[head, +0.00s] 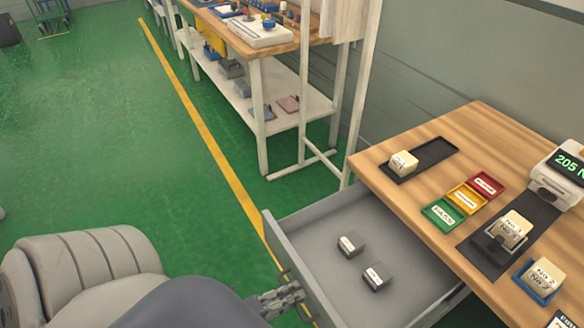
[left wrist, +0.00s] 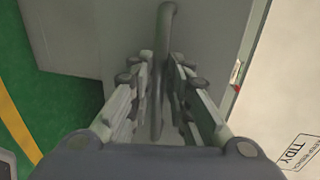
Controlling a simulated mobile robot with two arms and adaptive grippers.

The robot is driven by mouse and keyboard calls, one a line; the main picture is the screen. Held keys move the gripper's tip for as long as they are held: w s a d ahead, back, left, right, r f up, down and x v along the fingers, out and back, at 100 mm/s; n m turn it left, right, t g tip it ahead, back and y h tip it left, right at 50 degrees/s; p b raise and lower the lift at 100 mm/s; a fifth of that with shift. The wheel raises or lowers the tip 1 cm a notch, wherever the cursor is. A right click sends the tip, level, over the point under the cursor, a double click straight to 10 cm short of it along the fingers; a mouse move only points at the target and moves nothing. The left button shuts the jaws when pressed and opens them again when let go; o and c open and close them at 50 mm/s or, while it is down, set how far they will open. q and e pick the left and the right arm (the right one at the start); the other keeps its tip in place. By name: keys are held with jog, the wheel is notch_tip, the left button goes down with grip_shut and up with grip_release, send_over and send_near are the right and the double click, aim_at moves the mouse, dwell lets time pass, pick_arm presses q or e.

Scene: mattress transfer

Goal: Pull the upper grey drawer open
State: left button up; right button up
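The grey drawer (head: 299,268) stands far out from under the wooden bench in the head view, its inside open to view. Two small dark blocks with white labels, one (head: 350,244) behind the other (head: 377,276), lie on its floor. My left gripper (head: 283,298) is at the outer face of the drawer front. In the left wrist view its fingers (left wrist: 161,85) lie on both sides of the bar handle (left wrist: 166,30) and look closed on it. The finger contact is partly hidden. My right gripper is not in view.
The wooden bench top (head: 490,140) carries a black tray (head: 437,152), red, yellow and green (head: 441,213) boxes, labelled blocks and a scale (head: 556,180). A white shelved workbench (head: 290,105) stands behind. Green floor (head: 110,150) is clear on the left.

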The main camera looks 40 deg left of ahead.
pick_arm(q)
jog(key=shift+s, duration=0.15)
jog(key=v, duration=1.1)
jog(key=shift+s+a, duration=0.2)
jog(key=shift+s, duration=0.15)
